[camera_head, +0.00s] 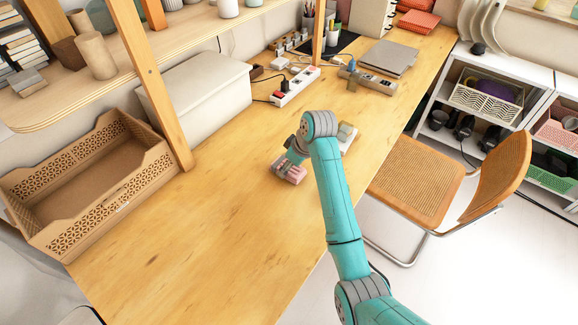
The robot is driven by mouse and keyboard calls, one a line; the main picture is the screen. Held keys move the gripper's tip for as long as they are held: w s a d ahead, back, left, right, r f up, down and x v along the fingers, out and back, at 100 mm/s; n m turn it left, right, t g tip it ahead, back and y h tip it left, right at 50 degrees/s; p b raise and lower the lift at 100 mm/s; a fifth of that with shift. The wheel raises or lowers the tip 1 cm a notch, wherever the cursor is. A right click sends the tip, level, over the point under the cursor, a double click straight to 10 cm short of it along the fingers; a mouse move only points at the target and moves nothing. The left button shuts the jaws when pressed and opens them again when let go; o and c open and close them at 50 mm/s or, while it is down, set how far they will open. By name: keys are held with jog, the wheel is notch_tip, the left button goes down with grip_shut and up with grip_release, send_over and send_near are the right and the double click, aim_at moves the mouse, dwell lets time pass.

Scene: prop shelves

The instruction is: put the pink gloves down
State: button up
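The pink gloves (289,172) show as a small folded pink bundle over the wooden table (220,215), near its middle. My gripper (288,163) points down at the bundle and appears shut on it, with the fingers against its top. The fingertips are small and partly hidden. I cannot tell whether the bundle touches the table or hangs just above it.
A pale block-like item (346,134) is just right of my arm. An empty brown crate (62,190) stands at left. A power strip (295,87) and grey laptop (388,58) lie farther back. The table's front left is clear. A chair (415,178) stands at right.

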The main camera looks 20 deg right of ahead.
jog(key=shift+f, duration=0.25)
jog(key=shift+f, duration=0.1)
jog(key=o, duration=1.1)
